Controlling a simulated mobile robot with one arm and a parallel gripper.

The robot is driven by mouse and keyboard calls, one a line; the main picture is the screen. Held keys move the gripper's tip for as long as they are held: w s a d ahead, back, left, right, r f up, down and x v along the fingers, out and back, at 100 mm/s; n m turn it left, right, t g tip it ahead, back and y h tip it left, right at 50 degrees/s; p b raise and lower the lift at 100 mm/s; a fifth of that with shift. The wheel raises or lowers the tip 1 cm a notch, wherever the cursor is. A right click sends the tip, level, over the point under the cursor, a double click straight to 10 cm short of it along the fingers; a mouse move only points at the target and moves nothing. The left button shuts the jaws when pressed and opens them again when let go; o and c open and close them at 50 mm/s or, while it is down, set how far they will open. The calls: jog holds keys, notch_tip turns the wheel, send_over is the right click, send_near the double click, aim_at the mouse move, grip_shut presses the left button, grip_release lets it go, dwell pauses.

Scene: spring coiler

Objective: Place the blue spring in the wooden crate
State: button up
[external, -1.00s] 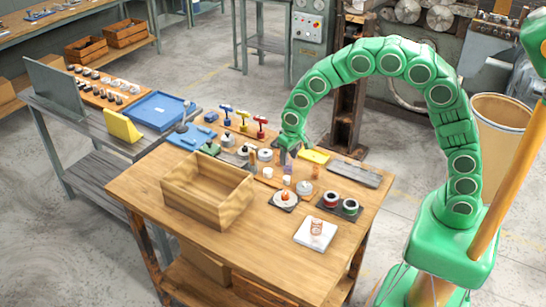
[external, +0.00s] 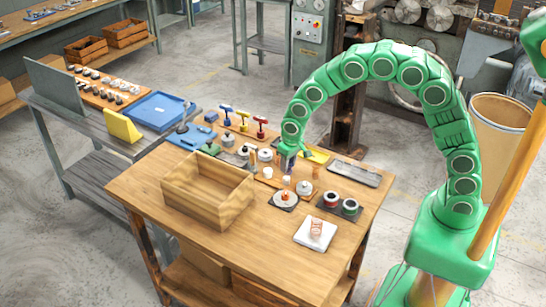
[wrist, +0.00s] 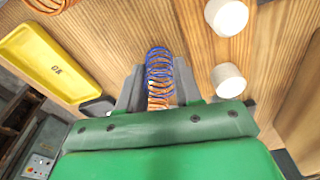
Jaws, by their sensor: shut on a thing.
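The blue spring (wrist: 159,58) stands between my gripper's fingers (wrist: 158,85) in the wrist view. Its coils look blue at the far end and orange-copper nearer the palm. In the external view my gripper (external: 287,162) points down over the back middle of the workbench and is shut on the spring, which is mostly hidden there. The spring appears to be at or very near the bench top. The wooden crate (external: 192,206) stands on the bench to the left and nearer the camera. It is open at the top and looks empty.
White cylinders (wrist: 228,80) stand close to the right of my gripper in the wrist view. A yellow tray (wrist: 45,62) lies to its left. Round weights, a dark tray and a white pad (external: 315,233) are on the bench. The front of the bench is clear.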

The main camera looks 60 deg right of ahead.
notch_tip(320, 180, up, 4)
jog(key=shift+s+f, duration=0.1)
jog(key=shift+f, duration=0.15)
jog(key=s+d+r, duration=0.2)
jog(key=s+r, duration=0.7)
jog(key=s, duration=0.4)
jog(key=shift+s+r, duration=0.25)
jog(key=w+a+r+n+y, duration=0.1)
jog(key=w+a+n, duration=0.3)
jog(key=w+a, duration=0.6)
jog(key=w+a+n, duration=0.5)
jog(key=w+a, duration=0.1)
jog(key=a, duration=0.8)
jog(key=shift+w+a+f, duration=0.95)
jog(key=shift+w+f, duration=0.55)
jog(key=shift+w, duration=0.55)
jog(key=shift+w+a+f, duration=0.95)
jog(key=shift+w+f, duration=0.55)
jog(key=shift+w, duration=0.5)
jog(key=shift+w+a+f, duration=0.95)
jog(key=shift+w+f, duration=0.55)
jog(key=shift+w, duration=0.55)
jog(key=shift+f, duration=0.1)
